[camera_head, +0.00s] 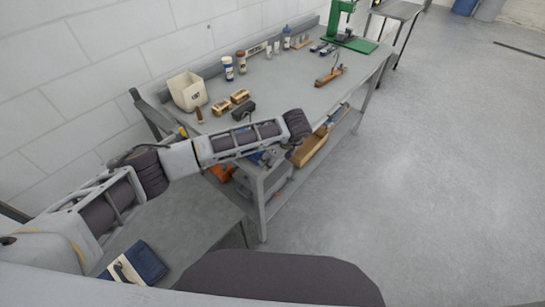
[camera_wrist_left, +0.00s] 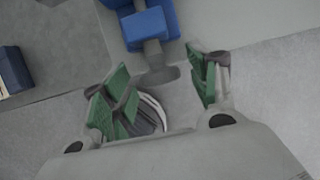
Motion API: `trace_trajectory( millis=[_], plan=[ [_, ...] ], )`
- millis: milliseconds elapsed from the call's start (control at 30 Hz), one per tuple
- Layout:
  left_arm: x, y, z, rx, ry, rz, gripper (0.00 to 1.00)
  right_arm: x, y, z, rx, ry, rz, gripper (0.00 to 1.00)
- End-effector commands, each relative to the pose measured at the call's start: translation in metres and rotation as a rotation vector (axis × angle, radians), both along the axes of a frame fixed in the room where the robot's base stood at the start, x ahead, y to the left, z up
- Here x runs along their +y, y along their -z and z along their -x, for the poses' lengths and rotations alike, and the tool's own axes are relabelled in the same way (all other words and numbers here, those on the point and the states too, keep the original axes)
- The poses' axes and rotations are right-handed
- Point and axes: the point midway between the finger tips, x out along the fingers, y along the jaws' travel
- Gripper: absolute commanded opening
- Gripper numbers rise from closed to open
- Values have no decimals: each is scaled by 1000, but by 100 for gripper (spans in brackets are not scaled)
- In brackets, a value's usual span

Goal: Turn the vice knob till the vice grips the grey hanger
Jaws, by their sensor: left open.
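The blue vice (camera_wrist_left: 146,24) is at the top of the left wrist view, on the edge of a grey table. Its grey knob (camera_wrist_left: 157,76) points toward my left gripper (camera_wrist_left: 159,82). The gripper is open, with one green-padded finger on each side of the knob; I cannot tell whether either touches it. In the head view, a little blue of the vice (camera_head: 257,157) shows at the near table corner, mostly hidden by my left arm. I cannot make out the grey hanger in either view. My right gripper is in neither view.
The grey workbench (camera_head: 290,88) holds a white bin (camera_head: 187,91), small bottles, wooden blocks and a green press (camera_head: 347,30) at the far end. A wooden tray (camera_head: 309,150) is on the shelf below. A blue box (camera_head: 143,262) lies at lower left. The floor at right is clear.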

Motion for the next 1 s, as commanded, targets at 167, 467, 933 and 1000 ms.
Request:
trace_trajectory(
  millis=[167,467,933,1000],
  plan=[
    [0,0,0,0,0,0,50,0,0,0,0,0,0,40],
    [0,0,0,0,0,0,12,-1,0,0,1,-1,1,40],
    [-1,1,-1,36,0,-26,11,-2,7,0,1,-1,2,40],
    [-2,1,-1,52,0,-37,11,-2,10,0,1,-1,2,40]
  ],
)
